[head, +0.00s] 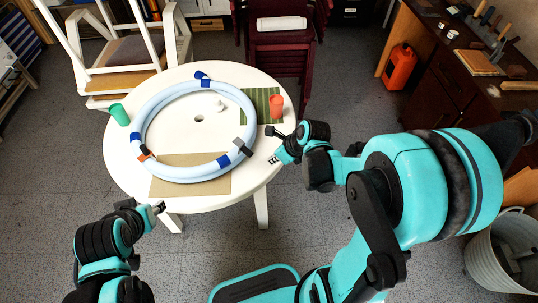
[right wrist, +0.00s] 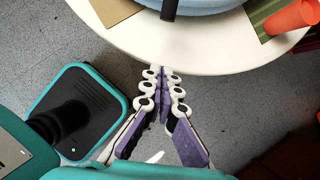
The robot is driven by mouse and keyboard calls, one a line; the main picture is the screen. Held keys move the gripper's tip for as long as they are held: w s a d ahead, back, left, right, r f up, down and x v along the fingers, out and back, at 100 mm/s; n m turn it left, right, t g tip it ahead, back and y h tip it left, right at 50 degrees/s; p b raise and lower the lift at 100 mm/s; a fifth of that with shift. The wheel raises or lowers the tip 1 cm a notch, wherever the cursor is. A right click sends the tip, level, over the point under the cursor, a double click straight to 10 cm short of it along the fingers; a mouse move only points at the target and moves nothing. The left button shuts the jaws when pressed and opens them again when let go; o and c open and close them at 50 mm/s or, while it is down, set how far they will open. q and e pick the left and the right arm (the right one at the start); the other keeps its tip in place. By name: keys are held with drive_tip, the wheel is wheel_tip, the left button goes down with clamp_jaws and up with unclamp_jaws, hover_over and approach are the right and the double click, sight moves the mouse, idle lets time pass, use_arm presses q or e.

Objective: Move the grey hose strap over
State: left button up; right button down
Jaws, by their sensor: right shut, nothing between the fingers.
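The pale blue hose ring (head: 182,88) lies on the white round table (head: 120,168). The grey hose strap (head: 242,148) is around the ring at its front right, beside a blue strap (head: 224,161). A dark strap on the hose (right wrist: 169,8), probably the same one, shows at the top of the right wrist view. My right gripper (head: 274,160) is at the table's right edge, apart from the ring. In the right wrist view its purple fingers (right wrist: 163,82) are shut and empty. My left gripper (head: 159,208) is off the table's front left edge; its opening is unclear.
An orange strap (head: 147,157) and other blue straps are on the ring. A green cup (head: 119,114) stands left; a red cup (head: 277,105) stands right on a green mat (head: 259,94). A brown sheet (head: 195,184) lies under the front. White chairs stand behind left.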

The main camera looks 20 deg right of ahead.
sight(246, 152)
drive_tip(key=w+a+f+b, duration=0.3)
drive_tip(key=w+a+f, duration=0.1)
drive_tip(key=w+f, duration=0.1)
drive_tip(key=shift+w+f+b, duration=0.25)
drive_tip(key=shift+w+b, duration=0.05)
drive_tip(key=shift+w, duration=0.4)
drive_tip(key=shift+d, duration=0.15)
